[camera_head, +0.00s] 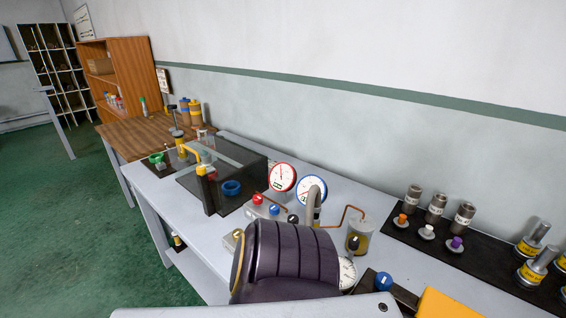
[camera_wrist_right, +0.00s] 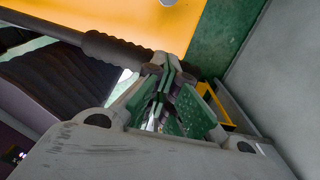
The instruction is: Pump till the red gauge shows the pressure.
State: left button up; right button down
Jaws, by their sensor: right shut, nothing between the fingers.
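The red-rimmed gauge (camera_head: 282,177) stands upright on the grey bench, mid-picture in the head view. Its needle is too small to read. A blue-rimmed gauge (camera_head: 312,191) stands just right of it. In the right wrist view, a rod with a black ribbed grip (camera_wrist_right: 115,48) crosses at upper left, its end close to my right gripper (camera_wrist_right: 168,98). I cannot tell whether they touch. That gripper, with green finger pads, is shut and empty. My right gripper cannot be made out in the head view. My left gripper is in neither view.
Red and blue knobs (camera_head: 257,199) sit before the gauges. A copper pipe leads to a clear jar (camera_head: 359,236). A black mat (camera_head: 398,233) with metal cylinders and coloured plugs lies right. A yellow panel (camera_head: 445,304) is at the near edge.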

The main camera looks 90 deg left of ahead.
notch_tip(320, 180, up, 7)
jog(key=s+a+p, duration=0.1)
jog(key=p, duration=0.3)
jog(key=shift+s+a, duration=0.15)
jog(key=shift+a, duration=0.05)
dwell(0.6)
jog(key=shift+r+p, duration=1.5)
jog(key=shift+r, duration=1)
